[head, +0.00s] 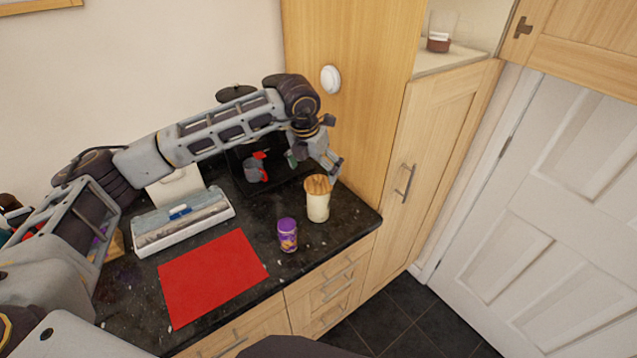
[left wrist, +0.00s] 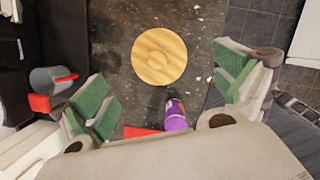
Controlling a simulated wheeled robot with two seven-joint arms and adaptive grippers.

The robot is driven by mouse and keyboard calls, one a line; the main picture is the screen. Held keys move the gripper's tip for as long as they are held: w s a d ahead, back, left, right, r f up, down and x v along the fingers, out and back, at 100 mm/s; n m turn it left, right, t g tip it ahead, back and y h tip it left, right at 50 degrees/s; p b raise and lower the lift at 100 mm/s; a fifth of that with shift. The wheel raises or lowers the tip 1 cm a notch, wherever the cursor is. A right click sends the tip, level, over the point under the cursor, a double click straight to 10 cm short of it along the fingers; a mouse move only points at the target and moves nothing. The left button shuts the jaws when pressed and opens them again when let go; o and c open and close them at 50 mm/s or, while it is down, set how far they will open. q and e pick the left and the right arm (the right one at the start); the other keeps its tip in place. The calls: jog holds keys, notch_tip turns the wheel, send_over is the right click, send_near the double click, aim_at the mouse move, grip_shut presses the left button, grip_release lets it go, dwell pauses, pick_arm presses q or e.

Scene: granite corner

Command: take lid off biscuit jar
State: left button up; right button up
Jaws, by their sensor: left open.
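The biscuit jar (head: 318,205) is cream with a light wooden lid (head: 318,184) on top. It stands upright near the right end of the black granite counter. My left gripper (head: 314,166) is just above and behind the jar. In the left wrist view my left gripper (left wrist: 165,95) is open, with green finger pads wide apart. The round wooden lid (left wrist: 159,56) shows from above, a little beyond the line between the fingertips, and nothing is held. The lid hides the jar's body in that view. My right gripper is not in view.
A purple jar (head: 287,235) stands close in front of the biscuit jar. A red mat (head: 212,277) and a white tray (head: 183,220) lie to the left. A grey and red mug (head: 255,170) stands behind. A tall wooden cabinet (head: 350,90) rises close behind the gripper.

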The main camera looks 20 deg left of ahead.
aim_at(318, 176)
pick_arm(q)
jog(key=shift+f, duration=0.1)
jog(key=shift+w+f+p, duration=0.45)
jog(key=shift+f+p, duration=0.1)
jog(key=shift+f, duration=0.2)
jog(key=shift+p+x, duration=0.4)
jog(key=shift+x, duration=1.25)
jog(key=shift+w, duration=0.1)
jog(key=c, duration=1.1)
